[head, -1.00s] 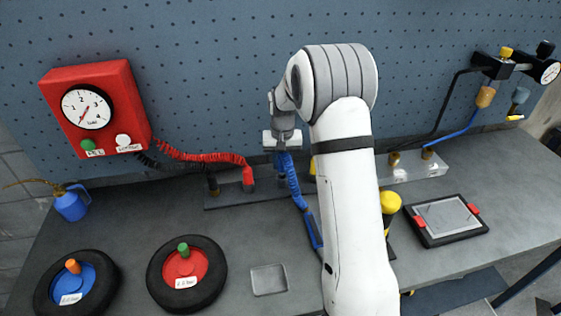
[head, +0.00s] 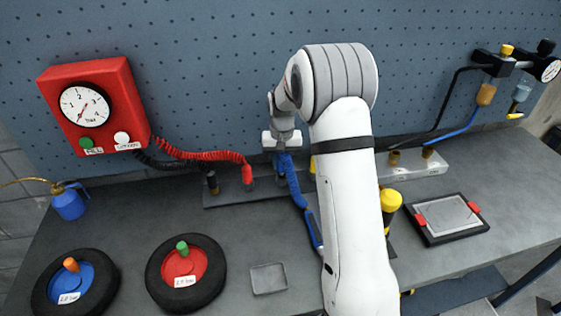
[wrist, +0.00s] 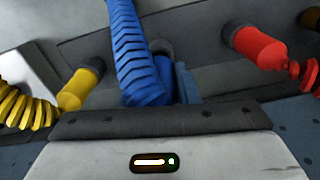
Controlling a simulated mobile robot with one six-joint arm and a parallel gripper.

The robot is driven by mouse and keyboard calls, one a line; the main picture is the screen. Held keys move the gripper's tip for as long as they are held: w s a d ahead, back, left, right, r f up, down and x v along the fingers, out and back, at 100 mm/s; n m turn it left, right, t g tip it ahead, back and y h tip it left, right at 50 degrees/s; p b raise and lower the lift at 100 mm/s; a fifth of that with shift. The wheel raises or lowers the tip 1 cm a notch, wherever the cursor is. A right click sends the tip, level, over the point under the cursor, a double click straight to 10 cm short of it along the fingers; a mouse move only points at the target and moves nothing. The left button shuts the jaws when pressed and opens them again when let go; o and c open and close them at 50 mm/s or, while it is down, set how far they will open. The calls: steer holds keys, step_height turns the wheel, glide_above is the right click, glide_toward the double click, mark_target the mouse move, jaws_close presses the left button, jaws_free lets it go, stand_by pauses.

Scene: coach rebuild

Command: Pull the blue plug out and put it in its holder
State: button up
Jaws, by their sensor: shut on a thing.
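My gripper (head: 283,150) points down over the dark rail (head: 228,195) at the foot of the pegboard. It is shut on the blue plug (wrist: 165,78), whose body shows just beyond the gripper's edge in the wrist view. The blue coiled hose (wrist: 135,50) runs from the plug; in the head view the hose (head: 293,185) drops down and right towards my arm. A dark round collar (wrist: 160,46) shows behind the plug. I cannot tell whether the plug is seated in it. The plug's tip is hidden.
A red plug (wrist: 258,47) and a yellow plug (wrist: 78,88) flank the blue one. A black plug (head: 212,185) stands left along the rail. Two tyres (head: 160,290) and a shallow tray (head: 283,288) lie in front. My arm hides part of the bench.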

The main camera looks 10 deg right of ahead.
steer(key=shift+f+b, duration=0.8)
steer(key=shift+f, duration=0.4)
steer(key=o, duration=1.1)
